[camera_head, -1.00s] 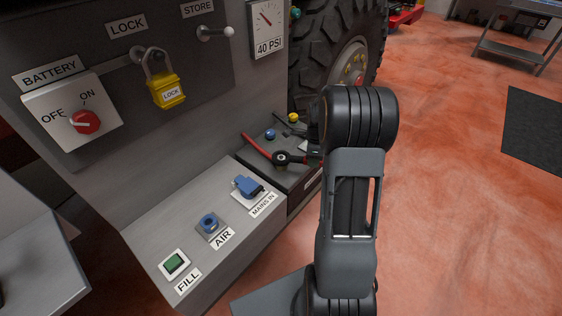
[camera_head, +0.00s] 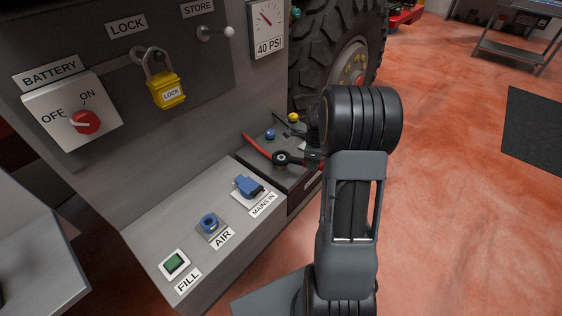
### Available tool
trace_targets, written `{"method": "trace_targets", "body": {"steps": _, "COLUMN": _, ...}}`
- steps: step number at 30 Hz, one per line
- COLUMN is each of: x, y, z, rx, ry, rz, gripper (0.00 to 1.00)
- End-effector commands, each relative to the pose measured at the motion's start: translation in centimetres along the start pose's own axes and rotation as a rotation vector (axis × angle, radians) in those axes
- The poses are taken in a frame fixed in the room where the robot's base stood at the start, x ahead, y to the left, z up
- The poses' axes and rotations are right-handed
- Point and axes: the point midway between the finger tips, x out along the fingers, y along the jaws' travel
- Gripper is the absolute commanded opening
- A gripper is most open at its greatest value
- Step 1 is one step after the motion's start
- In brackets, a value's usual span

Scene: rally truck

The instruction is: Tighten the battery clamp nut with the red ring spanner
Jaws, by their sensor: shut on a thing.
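The battery (camera_head: 292,180) is a dark box in a recess beyond the grey step, with a blue cap and a yellow cap on top. A dark ring-shaped end (camera_head: 281,158) sits over its near terminal, and a red cable or bar runs from there up and left. The red ring spanner (camera_head: 301,160) shows as a short red length right of that ring. My gripper (camera_head: 315,157) is mostly hidden behind my wrist, shut on the spanner's right part. The clamp nut is hidden under the ring, and I cannot tell how well it is seated.
The grey step carries a blue mains inlet (camera_head: 247,187), a blue air coupling (camera_head: 209,223) and a green fill button (camera_head: 174,263). On the panel are a red battery switch (camera_head: 86,122) and a yellow padlock (camera_head: 166,89). A large tyre (camera_head: 322,55) stands behind.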

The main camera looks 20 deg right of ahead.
Motion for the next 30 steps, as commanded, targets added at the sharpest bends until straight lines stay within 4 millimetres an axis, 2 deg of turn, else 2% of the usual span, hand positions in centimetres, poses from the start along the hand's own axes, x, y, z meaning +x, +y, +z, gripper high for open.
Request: {"method": "trace_targets", "body": {"steps": 30, "x": 0.0, "y": 1.5, "z": 0.1, "rx": 0.131, "ry": 0.001, "rz": 0.002, "gripper": 0.00}}
